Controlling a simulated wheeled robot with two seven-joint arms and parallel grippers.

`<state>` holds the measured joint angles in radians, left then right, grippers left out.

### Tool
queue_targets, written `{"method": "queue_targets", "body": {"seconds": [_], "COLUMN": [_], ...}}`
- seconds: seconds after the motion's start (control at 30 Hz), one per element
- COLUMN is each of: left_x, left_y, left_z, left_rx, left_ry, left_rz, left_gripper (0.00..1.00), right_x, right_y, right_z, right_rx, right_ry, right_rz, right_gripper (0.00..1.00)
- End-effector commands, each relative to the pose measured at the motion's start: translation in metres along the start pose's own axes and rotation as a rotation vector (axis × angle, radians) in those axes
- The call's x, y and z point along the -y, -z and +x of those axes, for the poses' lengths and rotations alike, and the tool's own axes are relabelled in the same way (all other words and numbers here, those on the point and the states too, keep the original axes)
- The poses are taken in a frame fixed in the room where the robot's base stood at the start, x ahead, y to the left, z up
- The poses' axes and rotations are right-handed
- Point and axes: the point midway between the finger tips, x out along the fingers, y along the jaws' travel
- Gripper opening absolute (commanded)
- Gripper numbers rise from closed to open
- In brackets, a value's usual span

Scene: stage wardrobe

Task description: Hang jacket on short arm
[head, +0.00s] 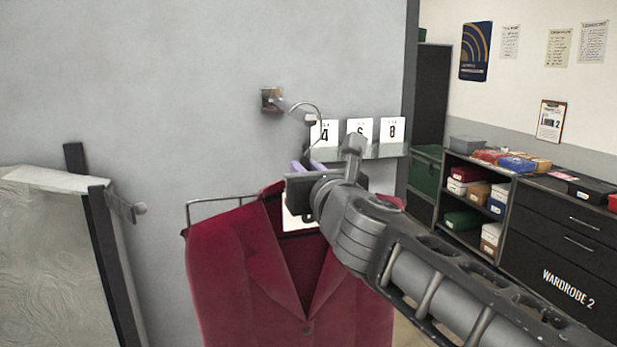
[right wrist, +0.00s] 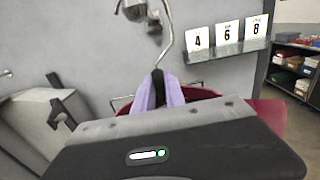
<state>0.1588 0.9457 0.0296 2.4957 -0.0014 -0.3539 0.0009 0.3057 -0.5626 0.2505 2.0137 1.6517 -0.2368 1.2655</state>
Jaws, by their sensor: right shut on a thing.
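The dark red jacket (head: 230,270) hangs upright on a wire hanger (head: 212,201) in front of the grey wall. My right gripper (head: 306,165) is shut on the hanger's neck below its hook; its purple fingers (right wrist: 158,96) show on either side of the dark neck in the right wrist view. The hanger's hook (head: 318,112) rises above the fingers. The short arm (head: 271,98) sticks out from the wall just left of the hook; it also shows in the right wrist view (right wrist: 134,9). I cannot tell whether they touch. My left gripper is out of view.
A shelf (head: 375,151) with numbered white cards (head: 359,131) is on the wall right of the hook. A framed panel (head: 50,255) with a dark post and knob stands at left. Shelving with boxes (head: 465,220) and a black wardrobe cabinet (head: 555,245) stand at right.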

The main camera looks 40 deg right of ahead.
Motion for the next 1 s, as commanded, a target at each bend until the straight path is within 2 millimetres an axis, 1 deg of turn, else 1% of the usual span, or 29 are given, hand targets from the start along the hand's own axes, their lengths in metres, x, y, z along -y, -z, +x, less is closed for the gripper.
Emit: {"method": "queue_targets", "body": {"seconds": [0.03, 0.1, 0.47, 0.5, 0.7, 0.8, 0.97, 1.0], "left_x": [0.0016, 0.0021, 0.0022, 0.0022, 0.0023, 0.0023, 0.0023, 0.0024], "left_y": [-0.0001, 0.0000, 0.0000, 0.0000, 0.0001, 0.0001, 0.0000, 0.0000], "left_z": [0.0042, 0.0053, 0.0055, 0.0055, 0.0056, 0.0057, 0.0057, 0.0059], "left_rx": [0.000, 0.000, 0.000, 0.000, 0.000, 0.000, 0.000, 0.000], "left_ry": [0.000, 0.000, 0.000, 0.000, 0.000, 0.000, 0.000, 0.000], "left_rz": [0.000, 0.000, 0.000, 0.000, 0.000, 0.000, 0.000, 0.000], "left_gripper": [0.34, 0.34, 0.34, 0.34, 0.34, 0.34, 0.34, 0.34], "right_x": [-0.0008, -0.0006, -0.0002, -0.0002, -0.0002, -0.0001, 0.0000, 0.0001], "right_y": [0.0023, 0.0035, 0.0039, 0.0040, 0.0051, 0.0056, 0.0061, 0.0087], "right_z": [-0.0011, -0.0012, -0.0014, -0.0014, -0.0012, -0.0010, -0.0009, -0.0003], "right_rx": [0.004, 0.004, 0.004, 0.004, 0.002, 0.001, 0.000, -0.004], "right_ry": [-0.002, -0.002, -0.001, -0.001, 0.000, 0.000, 0.000, 0.001], "right_rz": [0.000, 0.000, -0.001, -0.001, 0.000, 0.000, 0.000, 0.000], "right_gripper": [0.00, 0.00, 0.00, 0.17, 0.33, 0.41, 0.41, 0.41]}}
